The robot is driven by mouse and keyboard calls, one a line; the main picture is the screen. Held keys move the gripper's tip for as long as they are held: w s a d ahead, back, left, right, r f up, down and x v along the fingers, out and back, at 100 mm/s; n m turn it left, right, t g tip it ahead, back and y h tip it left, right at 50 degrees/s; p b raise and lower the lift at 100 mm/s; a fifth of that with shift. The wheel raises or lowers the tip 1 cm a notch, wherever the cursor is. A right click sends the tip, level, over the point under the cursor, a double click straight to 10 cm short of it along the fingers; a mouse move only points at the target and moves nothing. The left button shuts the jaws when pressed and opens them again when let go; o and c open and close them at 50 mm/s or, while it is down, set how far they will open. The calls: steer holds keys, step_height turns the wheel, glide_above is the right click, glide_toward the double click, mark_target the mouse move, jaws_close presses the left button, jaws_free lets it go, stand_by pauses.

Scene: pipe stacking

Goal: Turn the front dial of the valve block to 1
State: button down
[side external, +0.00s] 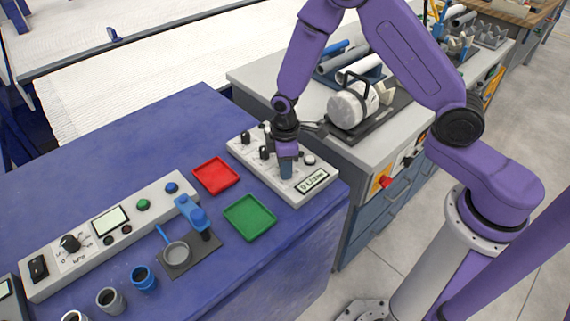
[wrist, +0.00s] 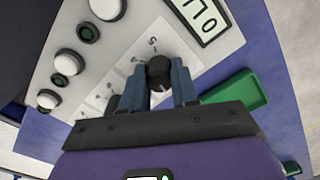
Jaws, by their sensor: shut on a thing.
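My gripper (side external: 287,172) points down at the block's front part. In the wrist view, my gripper (wrist: 159,82) is shut on a black dial (wrist: 159,68), one blue finger on each side. Part of the printed scale shows beside the dial, but the pointer's exact setting cannot be told. Other black dials (side external: 245,138) stand farther back on the block. The fingers hide the held dial in the side view.
White buttons (wrist: 68,63) and dark green-ringed lamps (wrist: 88,33) line the block. A red tray (side external: 215,175) and a green tray (side external: 250,216) lie left of it. A long control panel (side external: 105,235), a pan (side external: 177,254) and cups (side external: 143,279) are farther left.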

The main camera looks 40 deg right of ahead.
steer(key=n, duration=0.4)
steer(key=shift+n, duration=0.3)
steer(key=n, duration=0.4)
steer(key=shift+n, duration=0.3)
steer(key=c, duration=0.8)
jaws_free()
steer(key=shift+c, duration=0.2)
step_height(320, 180, up, 18)
steer(key=shift+f, duration=0.25)
